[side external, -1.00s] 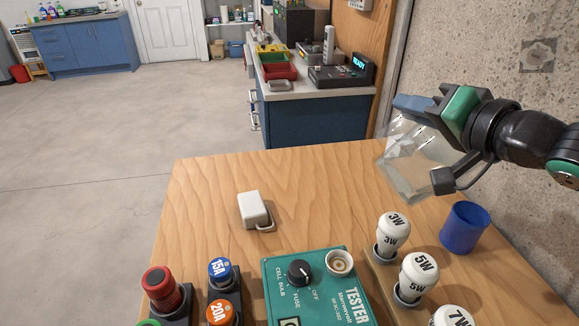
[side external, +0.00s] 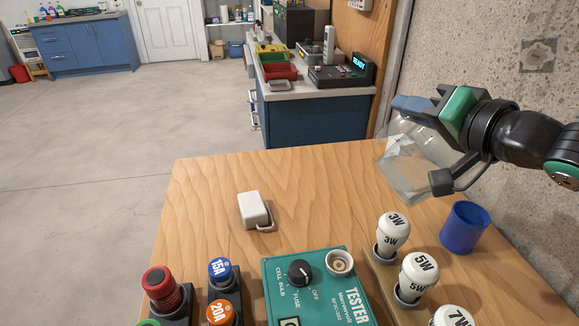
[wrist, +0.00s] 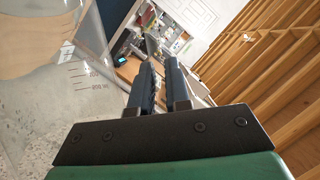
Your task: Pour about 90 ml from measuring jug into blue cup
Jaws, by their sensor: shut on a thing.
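The clear measuring jug (side external: 409,165) is held by my gripper (side external: 425,145) above the right back of the wooden table. It looks tilted in the side view. In the wrist view, the jug (wrist: 85,100) fills the left side, with printed volume marks, and my gripper's dark fingers (wrist: 162,85) are close together beside it. Liquid in the jug is hard to make out. The blue cup (side external: 464,227) stands upright on the table, to the right of the jug and lower. The cup's contents are hidden, and no stream shows between jug and cup.
Several white bulbs (side external: 393,235) stand near the cup. A green tester (side external: 320,285), a white block with a handle (side external: 254,210), and red, blue and orange-topped pieces (side external: 160,288) are on the table (side external: 310,190). A concrete wall (side external: 480,60) rises close behind the arm.

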